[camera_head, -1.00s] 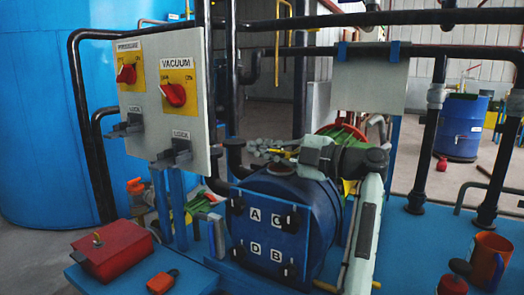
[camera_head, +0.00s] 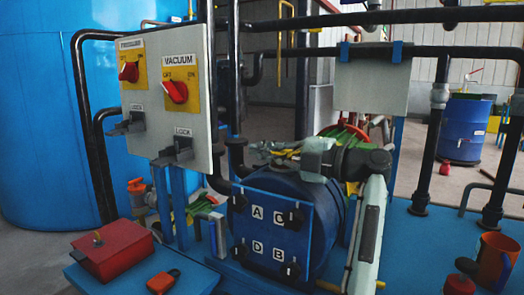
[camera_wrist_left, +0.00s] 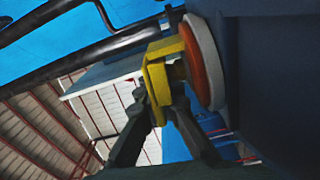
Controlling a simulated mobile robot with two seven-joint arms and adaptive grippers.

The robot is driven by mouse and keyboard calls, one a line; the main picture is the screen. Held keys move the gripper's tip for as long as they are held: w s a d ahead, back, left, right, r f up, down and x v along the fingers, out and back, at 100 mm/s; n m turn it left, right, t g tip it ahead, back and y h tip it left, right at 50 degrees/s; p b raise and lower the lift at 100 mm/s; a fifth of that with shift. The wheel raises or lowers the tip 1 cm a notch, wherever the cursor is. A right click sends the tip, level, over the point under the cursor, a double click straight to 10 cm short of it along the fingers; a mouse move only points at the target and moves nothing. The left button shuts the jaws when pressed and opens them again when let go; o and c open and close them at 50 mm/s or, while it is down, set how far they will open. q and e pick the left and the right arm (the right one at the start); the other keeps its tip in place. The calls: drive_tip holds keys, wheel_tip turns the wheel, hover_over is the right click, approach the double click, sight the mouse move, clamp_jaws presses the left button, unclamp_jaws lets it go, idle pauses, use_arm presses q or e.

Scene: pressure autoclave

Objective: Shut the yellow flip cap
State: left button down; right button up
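The yellow flip cap (camera_wrist_left: 155,75) is a bent yellow piece beside an orange and white round part (camera_wrist_left: 205,60) in the left wrist view. In the head view a small bit of yellow (camera_head: 287,153) shows among my fingers above the blue drum. My left gripper (camera_head: 272,149) reaches leftward over the top of the drum. In the left wrist view its dark fingers (camera_wrist_left: 161,95) stand apart on either side of the yellow piece, very close to it. Whether both fingers press on it cannot be told. My right gripper is in neither view.
The blue drum (camera_head: 320,214) carries a front plate with letters and dark latches. A switch panel (camera_head: 198,125) with red knobs stands to its left. A red box (camera_head: 115,252) and a red padlock (camera_head: 163,281) lie front left. An orange mug (camera_head: 495,262) stands front right.

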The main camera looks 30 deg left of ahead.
use_arm(q)
drive_tip(key=c, duration=1.7)
unclamp_jaws()
